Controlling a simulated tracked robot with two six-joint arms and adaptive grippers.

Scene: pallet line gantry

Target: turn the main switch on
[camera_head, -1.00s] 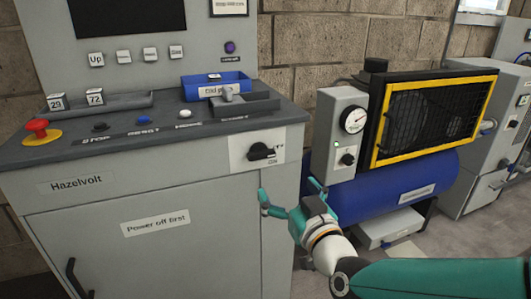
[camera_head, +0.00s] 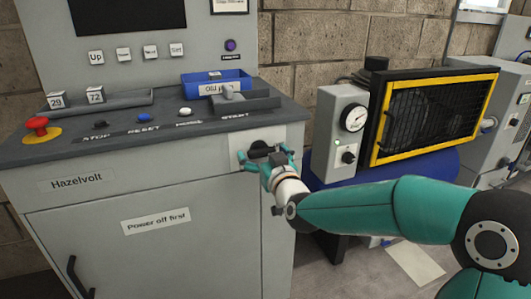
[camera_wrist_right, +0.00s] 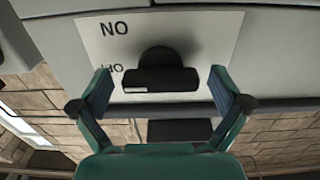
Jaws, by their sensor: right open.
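The main switch is a black rotary knob (camera_head: 260,150) on a pale plate at the front right of the grey Hazelvolt cabinet (camera_head: 150,200). In the right wrist view the knob (camera_wrist_right: 160,76) has its bar lying crosswise in the picture. The plate (camera_wrist_right: 215,35) carries lettering that reads NO upside down, with more lettering partly hidden by the knob. My right gripper (camera_head: 266,160) is open in front of the knob. In the wrist view its fingers (camera_wrist_right: 168,92) stand on either side of the bar, with a gap at each side. My left gripper is not in view.
The cabinet top holds a red mushroom button (camera_head: 37,124), several push buttons and a blue tray (camera_head: 228,88). To the right stands a blue tank (camera_head: 435,165) with a gauge box (camera_head: 340,135) and a yellow-framed guard (camera_head: 435,115).

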